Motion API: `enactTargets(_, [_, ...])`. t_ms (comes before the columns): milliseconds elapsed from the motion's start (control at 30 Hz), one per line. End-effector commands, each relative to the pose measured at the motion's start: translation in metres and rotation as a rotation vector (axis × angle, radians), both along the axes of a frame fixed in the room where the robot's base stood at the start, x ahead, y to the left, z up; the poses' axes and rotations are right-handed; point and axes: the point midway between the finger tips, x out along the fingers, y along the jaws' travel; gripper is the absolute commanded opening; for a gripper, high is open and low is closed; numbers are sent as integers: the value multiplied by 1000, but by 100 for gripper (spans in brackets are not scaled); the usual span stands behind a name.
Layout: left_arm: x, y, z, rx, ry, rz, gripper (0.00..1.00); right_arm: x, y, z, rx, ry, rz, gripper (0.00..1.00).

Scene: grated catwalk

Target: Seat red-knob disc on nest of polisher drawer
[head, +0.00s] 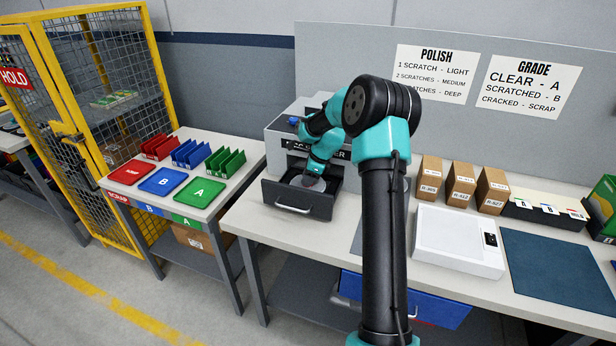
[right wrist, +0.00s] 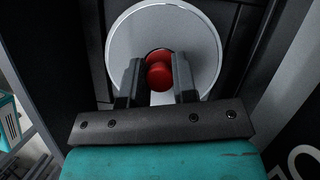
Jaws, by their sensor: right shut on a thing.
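The polisher (head: 285,125) is a grey box on the bench in the head view, with its dark drawer (head: 290,200) pulled out. My right gripper (head: 314,176) reaches down over the open drawer. In the right wrist view, my right gripper (right wrist: 157,78) is shut on the red knob (right wrist: 159,74) of a silvery round disc (right wrist: 195,40). The disc is at the drawer and faces the camera. The nest under it is hidden, so I cannot tell whether the disc touches it. My left gripper is not in view.
A side table at left holds red, blue and green trays (head: 198,192) and racks. On the bench to the right are small boxes (head: 460,184), a white scale-like device (head: 457,240) and a dark blue mat (head: 556,277). My right arm crosses the middle.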

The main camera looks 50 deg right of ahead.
Motion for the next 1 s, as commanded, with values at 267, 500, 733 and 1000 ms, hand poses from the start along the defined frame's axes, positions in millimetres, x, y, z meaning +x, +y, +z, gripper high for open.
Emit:
enactTargets(267, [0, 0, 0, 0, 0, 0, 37, 0, 0, -9, 1, 1, 0, 2])
enactTargets(500, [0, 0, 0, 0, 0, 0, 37, 0, 0, -12, 1, 1, -1, 2])
enactTargets(733, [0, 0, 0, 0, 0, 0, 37, 0, 0, -12, 1, 1, -1, 2])
enactTargets(1000, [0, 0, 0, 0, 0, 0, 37, 0, 0, -12, 1, 1, -1, 44])
